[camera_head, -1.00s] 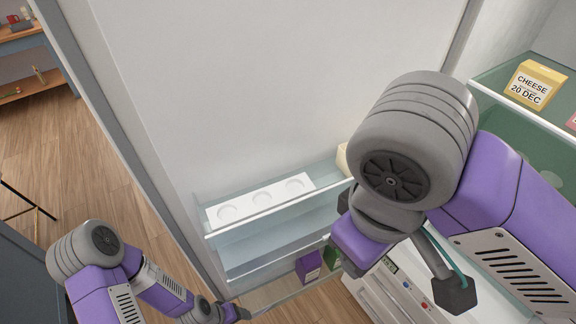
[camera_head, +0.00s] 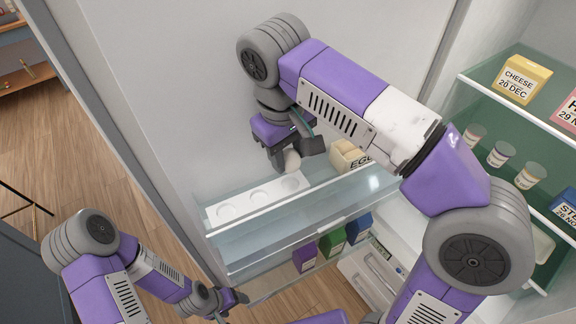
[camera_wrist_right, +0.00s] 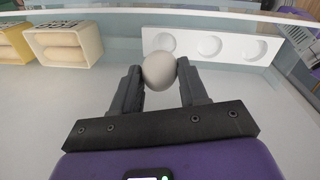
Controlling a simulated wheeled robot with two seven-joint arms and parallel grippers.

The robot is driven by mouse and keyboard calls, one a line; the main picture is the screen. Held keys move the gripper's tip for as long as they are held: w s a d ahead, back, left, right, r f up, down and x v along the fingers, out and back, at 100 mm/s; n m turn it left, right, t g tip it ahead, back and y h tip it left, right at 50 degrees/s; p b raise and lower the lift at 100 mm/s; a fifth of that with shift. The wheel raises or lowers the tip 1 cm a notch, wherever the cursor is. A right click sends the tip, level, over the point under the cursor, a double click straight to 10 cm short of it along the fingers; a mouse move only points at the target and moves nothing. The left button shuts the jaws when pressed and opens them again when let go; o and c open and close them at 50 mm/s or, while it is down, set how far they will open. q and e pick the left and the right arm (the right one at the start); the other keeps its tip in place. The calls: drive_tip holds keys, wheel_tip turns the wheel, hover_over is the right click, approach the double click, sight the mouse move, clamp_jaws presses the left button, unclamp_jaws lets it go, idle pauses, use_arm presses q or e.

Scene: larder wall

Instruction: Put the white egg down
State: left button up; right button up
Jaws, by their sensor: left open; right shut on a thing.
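The white egg (camera_head: 292,161) is between the fingers of my right gripper (camera_head: 296,152), just above the right end of the white egg tray (camera_head: 243,204) in the head view. The tray lies on the upper door shelf and has three round hollows, all looking empty. In the right wrist view the egg (camera_wrist_right: 159,70) is pinched between both fingertips (camera_wrist_right: 160,78), apart from the tray (camera_wrist_right: 232,47) and in front of its leftmost hollow. My left gripper (camera_head: 236,298) is open and empty, low at the left.
Purple (camera_head: 305,257), green (camera_head: 332,243) and blue (camera_head: 358,228) cartons stand on the lower door shelf. A clear front rail (camera_head: 290,208) edges the upper shelf. Jars and a cheese box (camera_head: 523,80) are inside the fridge.

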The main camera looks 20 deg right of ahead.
sight(290, 171)
wheel_tip(290, 171, down, 5)
drive_tip(key=shift+s+d+b, duration=0.1)
drive_tip(key=shift+s+b, duration=0.05)
drive_tip(key=shift+b, duration=0.15)
drive_tip(key=shift+w+f, duration=0.2)
drive_tip(key=shift+f, duration=0.3)
drive_tip(key=o, duration=1.1)
drive_tip(key=shift+f, duration=0.1)
drive_tip(key=shift+c, duration=0.2)
drive_tip(key=r+p, duration=0.1)
drive_tip(key=r, duration=0.3)
drive_tip(key=a+r, duration=0.1)
drive_tip(key=r, duration=0.3)
drive_tip(key=r+p, duration=0.1)
drive_tip(key=r, duration=0.3)
drive_tip(key=shift+s+a+r+p, duration=0.1)
drive_tip(key=shift+s+a+p, duration=0.1)
drive_tip(key=shift+s+p, duration=0.15)
